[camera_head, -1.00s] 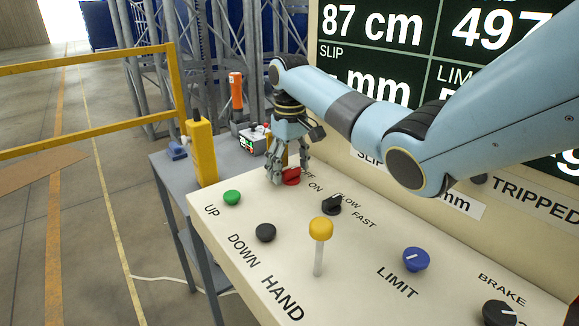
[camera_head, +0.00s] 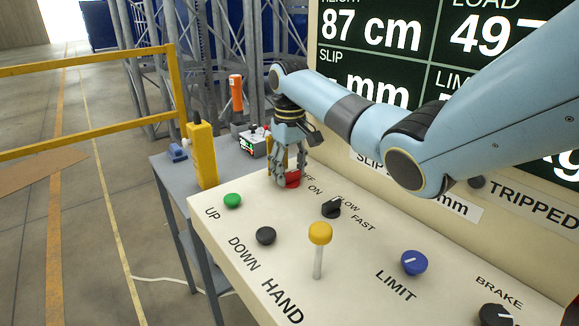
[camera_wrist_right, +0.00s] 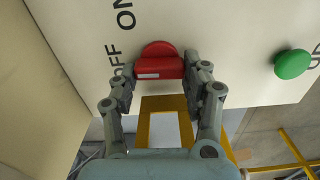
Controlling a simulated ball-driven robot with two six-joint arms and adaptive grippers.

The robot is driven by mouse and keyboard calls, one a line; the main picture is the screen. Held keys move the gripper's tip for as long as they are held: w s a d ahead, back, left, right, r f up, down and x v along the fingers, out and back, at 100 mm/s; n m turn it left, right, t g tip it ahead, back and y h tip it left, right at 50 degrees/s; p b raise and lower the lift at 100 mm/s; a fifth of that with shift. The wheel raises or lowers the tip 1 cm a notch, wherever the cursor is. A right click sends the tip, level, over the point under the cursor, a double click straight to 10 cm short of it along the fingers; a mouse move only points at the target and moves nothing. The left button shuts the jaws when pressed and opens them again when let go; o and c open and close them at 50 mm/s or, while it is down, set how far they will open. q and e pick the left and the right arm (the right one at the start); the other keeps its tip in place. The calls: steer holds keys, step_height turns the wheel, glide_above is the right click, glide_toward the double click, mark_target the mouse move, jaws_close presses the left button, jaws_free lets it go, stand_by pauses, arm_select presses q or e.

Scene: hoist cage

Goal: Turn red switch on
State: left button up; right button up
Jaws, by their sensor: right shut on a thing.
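The red switch (camera_head: 293,180) is a rotary knob at the back left of the cream panel, beside the OFF and ON labels. In the right wrist view its red handle (camera_wrist_right: 158,67) lies crosswise, with a white mark at its left end on the OFF side. My right gripper (camera_head: 285,181) reaches down onto the switch and partly hides it. In the wrist view its fingers (camera_wrist_right: 159,74) are closed on the two ends of the handle. My left gripper is not in view.
Around the switch are a green UP button (camera_head: 232,200), a black DOWN button (camera_head: 265,235), a black SLOW/FAST knob (camera_head: 331,207), a yellow-topped lever (camera_head: 320,234) and a blue LIMIT knob (camera_head: 414,262). A display (camera_head: 385,60) stands behind. Yellow railing (camera_head: 90,135) is at left.

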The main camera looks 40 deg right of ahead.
steer(key=m+p, duration=0.1)
steer(key=p, duration=0.1)
steer(key=m+p, duration=0.3)
steer(key=p, duration=0.1)
steer(key=shift+d+r+m, duration=0.1)
steer(key=shift+r+m, duration=0.2)
steer(key=m+p, duration=0.2)
steer(key=m, duration=0.1)
steer(key=shift+d+f+p, duration=0.1)
steer(key=shift+p, duration=0.3)
steer(key=shift+s+f+m+p, duration=0.15)
steer(key=shift+m+p, duration=0.65)
steer(key=shift+m, duration=1)
steer(key=o, duration=1.2)
steer(key=shift+d, duration=0.1)
